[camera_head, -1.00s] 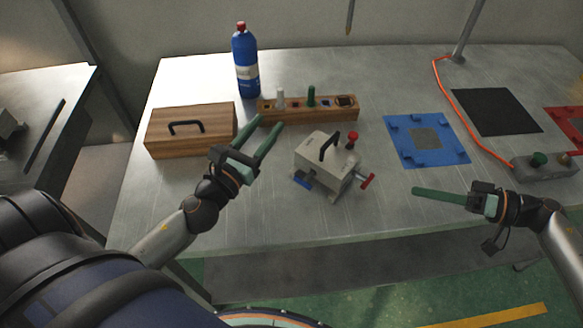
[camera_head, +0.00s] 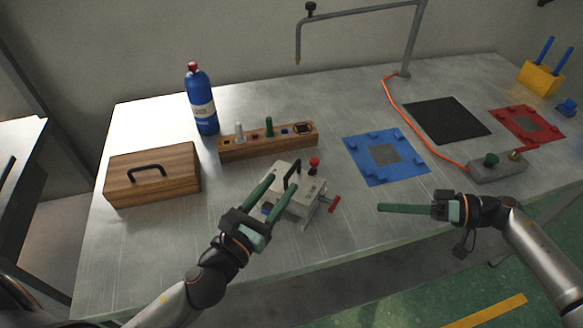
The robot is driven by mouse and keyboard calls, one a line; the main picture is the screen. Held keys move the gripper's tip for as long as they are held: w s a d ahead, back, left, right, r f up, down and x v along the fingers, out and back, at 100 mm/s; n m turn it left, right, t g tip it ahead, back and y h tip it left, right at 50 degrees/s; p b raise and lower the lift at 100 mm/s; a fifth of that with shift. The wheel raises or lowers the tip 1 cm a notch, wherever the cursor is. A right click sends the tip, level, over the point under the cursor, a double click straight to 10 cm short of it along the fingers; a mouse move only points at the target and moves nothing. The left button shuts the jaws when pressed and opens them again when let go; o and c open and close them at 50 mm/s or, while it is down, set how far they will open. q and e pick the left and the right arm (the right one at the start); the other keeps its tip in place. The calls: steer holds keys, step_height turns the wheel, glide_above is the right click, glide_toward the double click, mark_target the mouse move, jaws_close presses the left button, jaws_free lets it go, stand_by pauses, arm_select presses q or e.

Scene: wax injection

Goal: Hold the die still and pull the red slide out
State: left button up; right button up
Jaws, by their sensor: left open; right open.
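The die (camera_head: 305,198) is a pale grey block with a black handle on top, standing on the metal table. A red T-shaped slide handle (camera_head: 334,204) sticks out of its right side. A red knob (camera_head: 314,163) stands at its back right corner. A bit of blue shows at its left side, partly behind my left gripper. My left gripper (camera_head: 271,207) is open, its green fingers at the die's left side; I cannot tell whether they touch it. My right gripper (camera_head: 380,208) is to the right of the red slide handle, apart from it, open and empty.
A wooden box (camera_head: 185,184) and a blue bottle (camera_head: 207,125) stand left. A wooden rack (camera_head: 254,145) is behind the die. A blue fixture (camera_head: 352,153), black mat (camera_head: 447,120), red fixture (camera_head: 497,118) and grey button box (camera_head: 507,173) lie right. A bent metal pole (camera_head: 412,50) rises behind.

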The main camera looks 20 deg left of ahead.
mark_target(293, 168)
arm_select(q)
steer(key=shift+w+d, duration=0.2)
steer(key=shift+w, duration=0.85)
steer(key=shift+w+d, duration=0.15)
steer(key=shift+w, duration=0.9)
steer(key=shift+w+d, duration=0.2)
steer(key=shift+w, duration=0.85)
jaws_close()
